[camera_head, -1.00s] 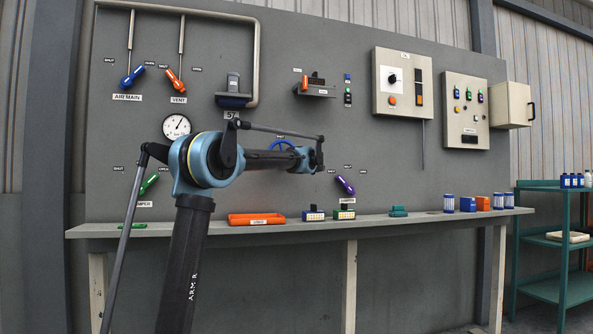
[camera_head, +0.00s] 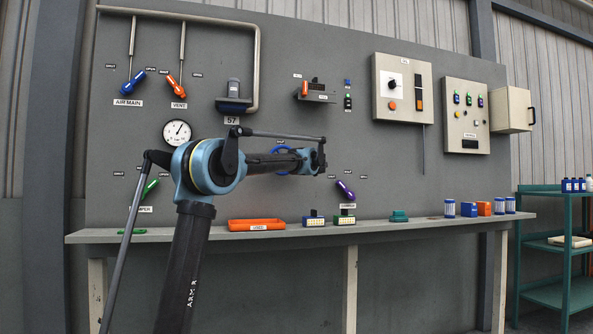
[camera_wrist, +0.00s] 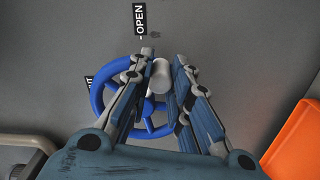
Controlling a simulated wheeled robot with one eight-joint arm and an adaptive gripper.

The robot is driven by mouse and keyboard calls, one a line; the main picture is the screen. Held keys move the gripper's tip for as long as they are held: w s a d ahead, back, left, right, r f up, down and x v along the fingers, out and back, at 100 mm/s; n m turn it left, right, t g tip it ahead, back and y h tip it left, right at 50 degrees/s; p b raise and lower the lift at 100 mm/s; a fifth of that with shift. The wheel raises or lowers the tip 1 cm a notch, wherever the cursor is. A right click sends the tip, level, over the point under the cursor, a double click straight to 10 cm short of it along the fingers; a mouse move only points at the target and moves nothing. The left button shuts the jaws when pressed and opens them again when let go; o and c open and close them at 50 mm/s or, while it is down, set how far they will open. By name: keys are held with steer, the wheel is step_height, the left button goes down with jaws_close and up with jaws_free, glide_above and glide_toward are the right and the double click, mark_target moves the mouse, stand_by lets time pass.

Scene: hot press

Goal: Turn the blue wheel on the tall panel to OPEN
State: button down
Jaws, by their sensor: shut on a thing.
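The blue wheel (camera_head: 273,152) is on the tall grey panel, mostly hidden behind my arm in the head view. In the wrist view the blue wheel (camera_wrist: 97,100) shows its left rim and part of its spokes. A pale round knob (camera_wrist: 160,76) stands at its upper side, between the fingers of my gripper (camera_wrist: 162,65), which is shut on it. The OPEN label (camera_wrist: 139,18) is just above the knob, slightly left. A second label (camera_wrist: 89,82) at the wheel's left is partly covered; only a last "T" reads.
An orange tray (camera_head: 256,225) lies on the shelf below; its orange edge shows at right in the wrist view. A purple handle (camera_head: 345,190) is right of the wheel. A gauge (camera_head: 177,132) and a green handle (camera_head: 150,189) are left, near my arm.

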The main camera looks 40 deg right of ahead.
steer(key=c, duration=1.4)
jaws_free()
steer(key=shift+a+r, duration=0.1)
steer(key=shift+a, duration=0.05)
steer(key=shift+c, duration=0.2)
steer(key=v, duration=1.2)
